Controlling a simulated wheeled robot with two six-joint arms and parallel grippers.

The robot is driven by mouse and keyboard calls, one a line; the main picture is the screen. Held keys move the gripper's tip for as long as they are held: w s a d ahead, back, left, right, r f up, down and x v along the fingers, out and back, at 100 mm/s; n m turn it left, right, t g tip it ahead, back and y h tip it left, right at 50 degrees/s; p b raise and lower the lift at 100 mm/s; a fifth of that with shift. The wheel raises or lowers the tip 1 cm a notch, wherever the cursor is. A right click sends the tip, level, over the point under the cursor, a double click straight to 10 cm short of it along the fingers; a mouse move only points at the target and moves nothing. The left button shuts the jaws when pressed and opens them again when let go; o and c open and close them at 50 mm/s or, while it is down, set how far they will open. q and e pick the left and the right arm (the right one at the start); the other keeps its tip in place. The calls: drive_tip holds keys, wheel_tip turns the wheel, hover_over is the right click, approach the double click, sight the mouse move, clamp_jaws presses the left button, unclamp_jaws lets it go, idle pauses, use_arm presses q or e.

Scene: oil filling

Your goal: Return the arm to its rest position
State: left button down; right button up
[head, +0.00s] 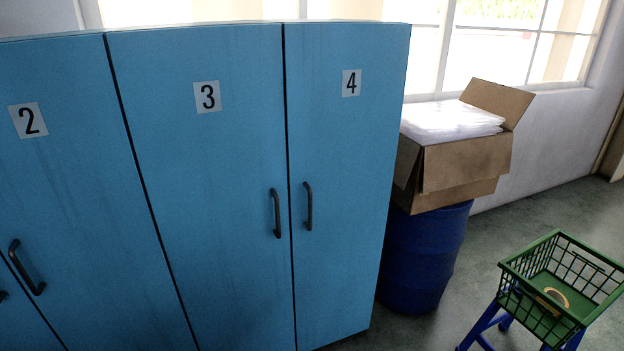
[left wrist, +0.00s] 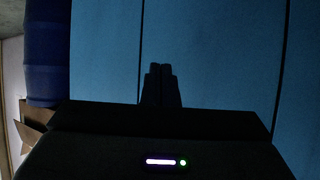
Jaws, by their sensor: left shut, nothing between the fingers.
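My left gripper (left wrist: 160,70) shows in the left wrist view as a dark shape with its two fingers together and nothing between them. It is in front of the blue cabinet (left wrist: 210,50), which fills most of that view; I cannot tell the distance. The head view shows neither of my arms and neither gripper. In the head view the blue cabinet (head: 220,150) stands at the left and centre, with doors numbered 2, 3 and 4, all shut, with dark handles.
A blue barrel (head: 425,260) stands right of the cabinet with an open cardboard box (head: 465,165) of white sheets on top. A green basket (head: 555,285) on blue legs, with a tan curved item inside, stands at the lower right. Grey floor (head: 530,215) lies clear between them.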

use_arm(q)
drive_tip(key=s+a+f+g+y, duration=0.1)
drive_tip(key=s+a+f+g, duration=0.25)
drive_tip(key=s+f, duration=0.55)
drive_tip(key=s+a+f+g+y, duration=0.15)
drive_tip(key=s+a+f, duration=0.35)
drive_tip(key=s, duration=0.8)
drive_tip(key=s+a+f+g, duration=0.2)
drive_tip(key=s+a, duration=0.1)
drive_tip(key=s, duration=0.8)
drive_tip(key=s+a+f+g, duration=0.3)
drive_tip(key=s, duration=0.8)
drive_tip(key=shift+s+a+n+g+h, duration=0.2)
drive_tip(key=shift+a+n+g+h, duration=0.1)
drive_tip(key=shift+a+n+h, duration=0.1)
